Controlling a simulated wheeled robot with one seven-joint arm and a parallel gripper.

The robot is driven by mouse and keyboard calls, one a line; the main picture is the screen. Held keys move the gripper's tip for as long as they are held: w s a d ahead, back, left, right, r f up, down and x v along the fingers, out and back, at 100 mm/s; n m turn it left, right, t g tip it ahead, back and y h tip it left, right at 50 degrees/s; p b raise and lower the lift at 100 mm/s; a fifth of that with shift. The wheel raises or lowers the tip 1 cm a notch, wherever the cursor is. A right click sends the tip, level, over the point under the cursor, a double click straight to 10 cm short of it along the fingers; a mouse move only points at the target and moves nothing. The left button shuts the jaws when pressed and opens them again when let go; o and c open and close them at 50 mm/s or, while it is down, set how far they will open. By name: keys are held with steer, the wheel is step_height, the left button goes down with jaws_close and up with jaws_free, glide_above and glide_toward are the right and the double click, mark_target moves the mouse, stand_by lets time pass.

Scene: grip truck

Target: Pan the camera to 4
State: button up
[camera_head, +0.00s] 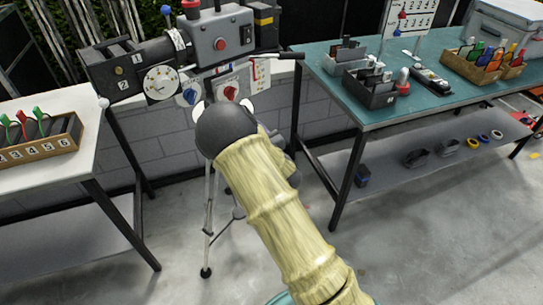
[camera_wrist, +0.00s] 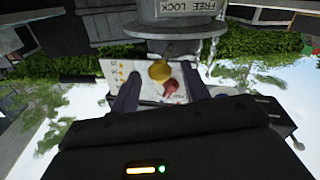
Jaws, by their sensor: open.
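The film camera (camera_head: 222,40) stands on a tripod (camera_head: 209,200) at the upper left of the head view. It has a red button, a white round dial (camera_head: 160,82) and a black handle bar (camera_head: 290,55) reaching right. Below the body are a blue knob (camera_head: 190,96) and a red knob (camera_head: 231,93) on pale panels. My gripper (camera_head: 223,107) is just in front of these, partly hidden by my wrist. In the wrist view my gripper (camera_wrist: 160,90) is open, with a marked white panel and a yellow knob (camera_wrist: 159,70) seen between its fingers. A plate reading FREE LOCK (camera_wrist: 187,8) is above. Contact is unclear.
A teal table (camera_head: 385,112) with boxes and tools stands at the right. A white table (camera_head: 75,105) with a numbered wooden rack (camera_head: 40,150) stands at the left. The tripod legs spread on the floor between them. Open floor shows at the lower right.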

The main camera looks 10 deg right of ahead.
steer(key=p+v, duration=0.3)
steer(key=v, duration=1.1)
steer(key=shift+s, duration=0.3)
steer(key=shift+d, duration=0.15)
